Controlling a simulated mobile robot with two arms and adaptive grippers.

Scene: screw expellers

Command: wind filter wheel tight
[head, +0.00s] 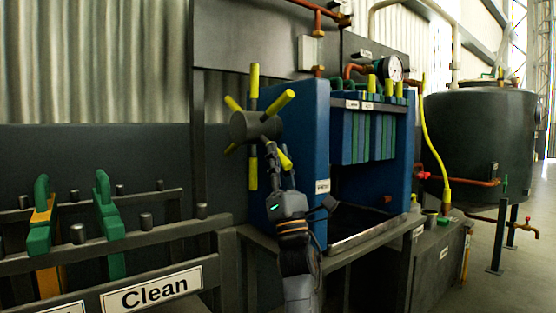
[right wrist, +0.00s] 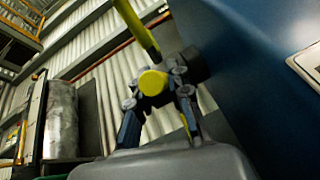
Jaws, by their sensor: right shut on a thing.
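The filter wheel (head: 256,126) is a dark grey hub with several yellow spokes, mounted on the blue end plate (head: 300,150) of the filter press. My right gripper (head: 282,165) comes up from below and is shut on a lower yellow spoke of the wheel. In the right wrist view, the fingers of my right gripper (right wrist: 158,100) close around a yellow spoke (right wrist: 153,82) seen end-on. The dark hub (right wrist: 195,66) is just behind it, and another spoke (right wrist: 135,25) points up. My left gripper is not in view.
Filter plates (head: 365,135) hang right of the end plate. A gauge (head: 392,68) sits above them, and a dark tank (head: 480,130) stands at the right.

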